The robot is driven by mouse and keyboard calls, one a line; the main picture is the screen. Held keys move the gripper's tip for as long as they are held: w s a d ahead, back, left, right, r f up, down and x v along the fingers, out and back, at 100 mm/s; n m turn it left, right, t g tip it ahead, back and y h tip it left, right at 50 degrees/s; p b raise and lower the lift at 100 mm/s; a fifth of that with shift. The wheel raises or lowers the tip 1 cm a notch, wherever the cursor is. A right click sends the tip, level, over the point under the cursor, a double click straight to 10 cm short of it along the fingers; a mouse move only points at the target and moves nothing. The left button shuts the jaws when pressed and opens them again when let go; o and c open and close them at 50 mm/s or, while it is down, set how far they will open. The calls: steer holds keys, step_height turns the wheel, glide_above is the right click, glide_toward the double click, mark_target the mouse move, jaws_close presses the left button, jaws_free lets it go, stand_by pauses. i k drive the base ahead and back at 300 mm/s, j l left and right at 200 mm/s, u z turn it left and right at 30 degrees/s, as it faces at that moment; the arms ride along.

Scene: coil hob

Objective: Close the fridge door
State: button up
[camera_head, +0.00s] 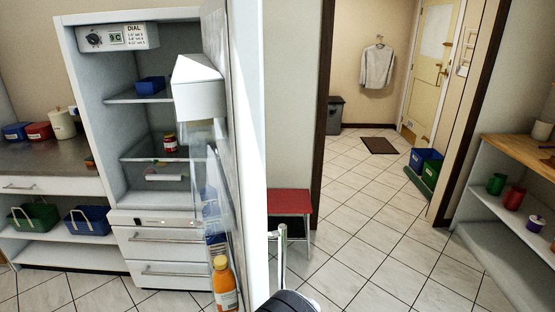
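The fridge (85,100) stands at the left, its inside showing. Its door (250,150) is wide open, swung out toward me and seen nearly edge-on. A vertical metal handle (282,255) is on the door's outer side, low in the picture. The door's inner shelves face left; an orange bottle (223,285) stands in the lowest one. A dark rounded part of my arm shows at the bottom edge, just below the handle and overlapping its lower end in the picture. My gripper's fingers are not visible, and I cannot tell whether anything touches the handle.
Inside the fridge are a blue box (150,85) and a red-lidded jar (170,143). A red-topped stool (290,203) stands behind the door. A counter (45,165) is at left, a shelf unit (515,200) at right. The tiled floor right of the door is clear.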

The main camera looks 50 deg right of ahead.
mark_target(224, 82)
steer(key=l, duration=0.55)
steer(key=i+l, duration=0.1)
steer(key=l, duration=0.4)
steer(key=i+l, duration=0.1)
steer(key=l, duration=0.45)
steer(key=k+u, duration=0.2)
steer(key=u, duration=1.2)
